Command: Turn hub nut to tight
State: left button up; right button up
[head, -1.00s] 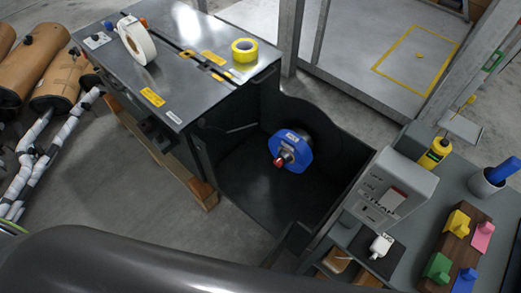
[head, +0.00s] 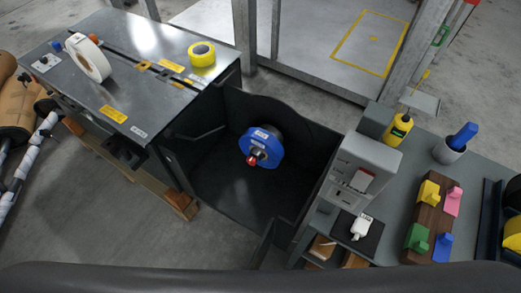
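The hub nut looks like the small red piece (head: 252,161) at the centre front of a blue round hub (head: 264,147). The hub sits on the back wall inside a dark open bin (head: 225,187) in the middle of the head view. Whether the nut is tight or loose cannot be told. Neither gripper shows in the head view.
A metal bench (head: 130,75) with a white roll (head: 88,58) and a yellow tape roll (head: 202,54) stands left. A grey box (head: 362,165) stands right of the bin. A side table (head: 400,205) holds a yellow bottle (head: 398,129) and coloured blocks (head: 429,192).

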aim_at(252, 161)
jog(key=k+j+z, duration=0.25)
jog(key=j+z, duration=0.2)
jog(key=k+j+z, duration=0.35)
jog(key=j+z, duration=0.15)
